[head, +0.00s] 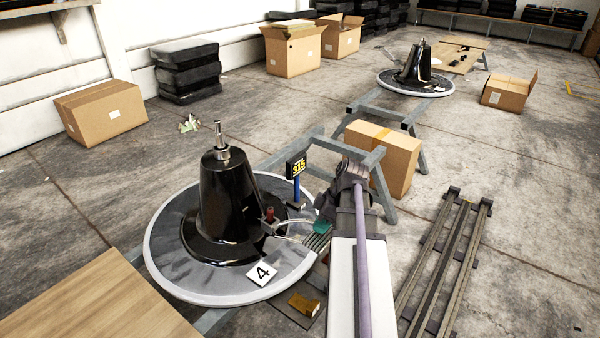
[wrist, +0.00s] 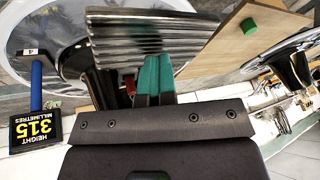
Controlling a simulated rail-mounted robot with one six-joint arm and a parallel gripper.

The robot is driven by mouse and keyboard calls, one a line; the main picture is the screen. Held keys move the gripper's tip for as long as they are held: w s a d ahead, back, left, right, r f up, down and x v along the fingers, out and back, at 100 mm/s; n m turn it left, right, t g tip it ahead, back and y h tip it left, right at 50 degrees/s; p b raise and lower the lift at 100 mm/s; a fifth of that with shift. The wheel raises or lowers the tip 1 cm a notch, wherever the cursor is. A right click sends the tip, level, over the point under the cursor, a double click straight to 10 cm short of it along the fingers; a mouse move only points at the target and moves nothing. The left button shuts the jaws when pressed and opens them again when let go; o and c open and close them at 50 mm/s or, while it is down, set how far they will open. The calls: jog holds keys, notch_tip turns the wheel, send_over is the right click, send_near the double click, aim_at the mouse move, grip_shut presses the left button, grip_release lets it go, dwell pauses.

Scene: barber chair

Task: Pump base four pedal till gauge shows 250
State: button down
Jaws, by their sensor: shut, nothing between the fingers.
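Base four (head: 228,200) is a black cone on a round grey disc with a white rim, marked by a "4" plate (head: 262,273). The gauge (head: 297,167) stands on a blue post beside it; in the wrist view the gauge (wrist: 36,130) appears upside down and reads 315 millimetres. The ribbed metal pedal (head: 319,241) sticks out at the disc's right edge; the pedal (wrist: 150,32) also shows close in the wrist view. My gripper (head: 322,228), with green fingers (wrist: 156,62), is shut and empty right at the pedal.
A cardboard box (head: 388,155) and grey trestles (head: 375,115) stand behind my arm. Dark rails (head: 446,265) lie to the right. A wooden panel (head: 100,305) is at lower left. A second base (head: 417,68) stands farther back. Open floor lies at right.

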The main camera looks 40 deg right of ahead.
notch_tip(320, 180, down, 10)
jog(key=s+b, duration=0.1)
jog(key=b, duration=0.8)
jog(key=shift+s+d, duration=0.25)
jog(key=shift+s, duration=0.15)
jog(key=shift+f+b, duration=0.15)
jog(key=shift+b, duration=0.2)
jog(key=f+b, duration=0.3)
jog(key=shift+w+f, duration=0.2)
jog(key=shift+f, duration=0.05)
dwell(2.0)
jog(key=r+p, duration=0.5)
jog(key=w+r+p, duration=0.1)
jog(key=r+p, duration=0.5)
jog(key=w+r+p, duration=0.1)
jog(key=r+p, duration=0.5)
jog(key=shift+w+a+r, duration=0.1)
jog(key=shift+a+r, duration=0.15)
jog(key=shift+a, duration=0.05)
jog(key=shift+f, duration=0.25)
jog(key=shift+r, duration=0.1)
